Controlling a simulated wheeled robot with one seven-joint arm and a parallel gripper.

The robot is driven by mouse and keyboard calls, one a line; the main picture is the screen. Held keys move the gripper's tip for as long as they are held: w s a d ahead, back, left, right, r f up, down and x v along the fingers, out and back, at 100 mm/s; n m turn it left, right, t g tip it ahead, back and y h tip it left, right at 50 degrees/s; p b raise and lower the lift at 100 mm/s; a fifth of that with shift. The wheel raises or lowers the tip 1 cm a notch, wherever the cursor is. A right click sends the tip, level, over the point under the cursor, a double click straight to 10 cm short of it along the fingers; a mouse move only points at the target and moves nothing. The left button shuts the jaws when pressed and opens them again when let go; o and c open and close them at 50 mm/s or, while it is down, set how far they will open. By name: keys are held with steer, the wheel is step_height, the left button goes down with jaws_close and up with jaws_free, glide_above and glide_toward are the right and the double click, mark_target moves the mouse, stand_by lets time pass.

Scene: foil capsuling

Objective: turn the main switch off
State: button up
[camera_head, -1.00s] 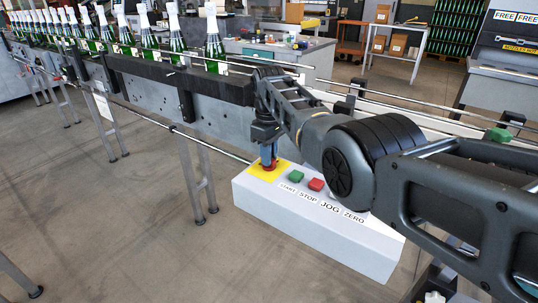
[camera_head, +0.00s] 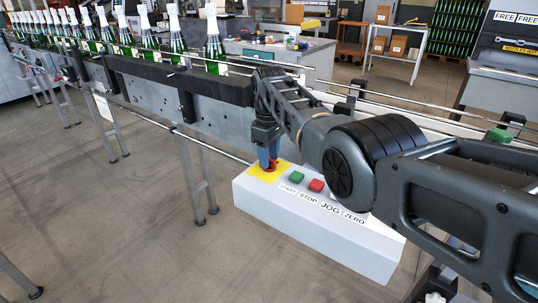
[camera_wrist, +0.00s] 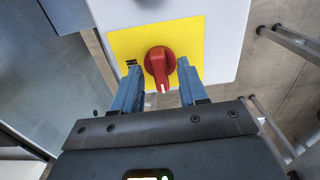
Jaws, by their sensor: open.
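The main switch is a red rotary knob (camera_wrist: 160,66) with a white pointer mark, on a yellow plate (camera_wrist: 196,32). In the wrist view the mark points toward the bottom of the picture. My gripper (camera_wrist: 158,66) is open, its two blue fingers on either side of the knob with a visible gap on each side. In the head view my gripper (camera_head: 268,154) points down over the yellow plate (camera_head: 258,174) at the left end of the white control box (camera_head: 310,226). The red knob (camera_head: 271,167) is partly hidden there by the fingers.
A green button (camera_head: 296,177) and a red button (camera_head: 317,185) sit right of the plate, above labels START, STOP, JOG and ZERO. A conveyor (camera_head: 180,85) with several foil-topped green bottles runs behind the box. Open floor lies to the front left.

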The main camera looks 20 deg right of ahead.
step_height(320, 180, up, 8)
steer(key=shift+f, duration=0.1)
stand_by(0.5)
steer(key=shift+f, duration=0.1)
